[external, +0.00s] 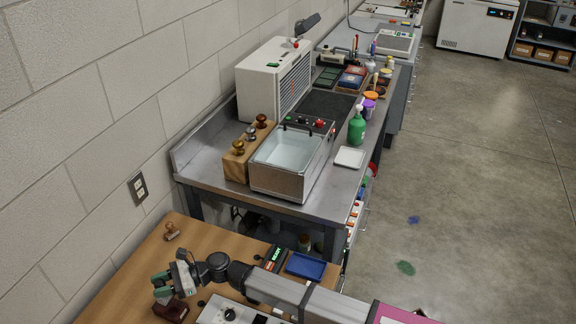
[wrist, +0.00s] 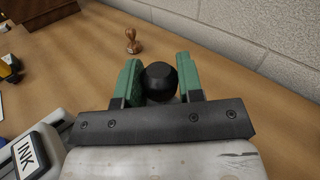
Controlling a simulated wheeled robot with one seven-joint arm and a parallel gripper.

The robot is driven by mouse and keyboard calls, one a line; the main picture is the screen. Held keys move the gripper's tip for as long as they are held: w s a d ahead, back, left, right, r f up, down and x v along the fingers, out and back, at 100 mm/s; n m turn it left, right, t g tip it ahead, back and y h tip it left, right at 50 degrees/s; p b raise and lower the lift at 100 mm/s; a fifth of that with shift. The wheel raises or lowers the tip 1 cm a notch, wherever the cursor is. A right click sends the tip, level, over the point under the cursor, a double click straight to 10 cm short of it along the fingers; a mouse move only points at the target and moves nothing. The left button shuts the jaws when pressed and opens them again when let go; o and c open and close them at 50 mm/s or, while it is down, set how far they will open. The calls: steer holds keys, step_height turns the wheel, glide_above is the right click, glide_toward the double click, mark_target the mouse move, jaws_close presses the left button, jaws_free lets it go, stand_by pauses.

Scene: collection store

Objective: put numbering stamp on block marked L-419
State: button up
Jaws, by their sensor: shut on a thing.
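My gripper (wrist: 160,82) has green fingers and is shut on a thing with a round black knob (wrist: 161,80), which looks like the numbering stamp. Its lower body is hidden behind the gripper in the wrist view. In the external view my gripper (external: 163,284) is over the wooden table (external: 135,268), near its left part. A small wooden-handled stamp (wrist: 132,40) stands apart, beyond the fingers; it also shows in the external view (external: 172,231). No L-419 marking can be read, so I cannot tell which thing is that block.
A dark red-brown object (external: 171,309) lies close to my gripper. A blue tray (external: 305,267) and a box with a lit panel (external: 274,258) are at the table's right. An INK-labelled item (wrist: 32,152) is at lower left. The wall (wrist: 245,35) bounds the table.

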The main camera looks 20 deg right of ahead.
steer(key=shift+f, duration=1.65)
steer(key=o, duration=1)
steer(key=shift+f, duration=0.1)
steer(key=shift+d, duration=0.1)
steer(key=d, duration=1.1)
steer(key=shift+d, duration=0.4)
